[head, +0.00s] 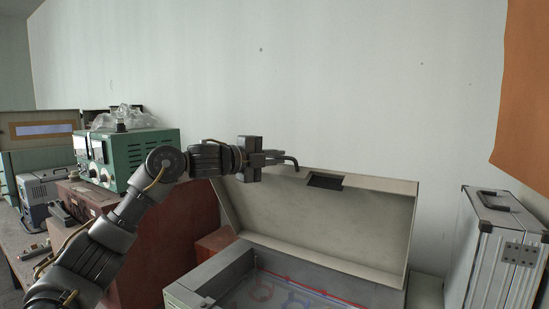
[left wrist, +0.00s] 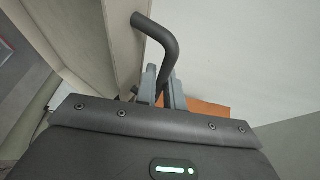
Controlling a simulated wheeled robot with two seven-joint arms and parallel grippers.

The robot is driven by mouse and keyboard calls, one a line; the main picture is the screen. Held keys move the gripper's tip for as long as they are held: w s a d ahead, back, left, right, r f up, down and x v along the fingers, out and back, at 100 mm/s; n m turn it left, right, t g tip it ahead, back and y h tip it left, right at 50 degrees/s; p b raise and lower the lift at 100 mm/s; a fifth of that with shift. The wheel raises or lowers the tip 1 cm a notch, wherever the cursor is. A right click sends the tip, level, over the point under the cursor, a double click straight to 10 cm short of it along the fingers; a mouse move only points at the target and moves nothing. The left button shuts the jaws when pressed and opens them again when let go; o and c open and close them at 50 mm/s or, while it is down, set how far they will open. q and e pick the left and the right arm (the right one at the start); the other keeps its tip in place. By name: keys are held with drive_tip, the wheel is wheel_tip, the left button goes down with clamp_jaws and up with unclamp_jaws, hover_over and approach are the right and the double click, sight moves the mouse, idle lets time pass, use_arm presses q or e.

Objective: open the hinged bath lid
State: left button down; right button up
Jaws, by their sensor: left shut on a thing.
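The bath lid (head: 320,225) is cream coloured and stands raised, tilted up from its hinge at the back of the grey bath (head: 225,272). The bath's inside shows, with red and blue shapes in it. A dark bent bar handle (head: 291,160) is at the lid's upper edge; it also shows in the left wrist view (left wrist: 158,35). My left gripper (head: 268,158) is at the lid's upper left edge, shut on the handle. In the left wrist view the two fingers (left wrist: 163,97) close around the bar. My right gripper is not in view.
A silver case (head: 488,262) stands at the right. A green instrument (head: 140,155) sits on a red-brown box (head: 165,240) at the left, behind my left arm. A grey device (head: 38,195) is at the far left. A plain wall rises behind the lid.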

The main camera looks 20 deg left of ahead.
use_arm(q)
drive_tip(key=c, duration=1.8)
unclamp_jaws()
drive_tip(key=shift+w+f, duration=0.1)
drive_tip(key=shift+w, duration=0.1)
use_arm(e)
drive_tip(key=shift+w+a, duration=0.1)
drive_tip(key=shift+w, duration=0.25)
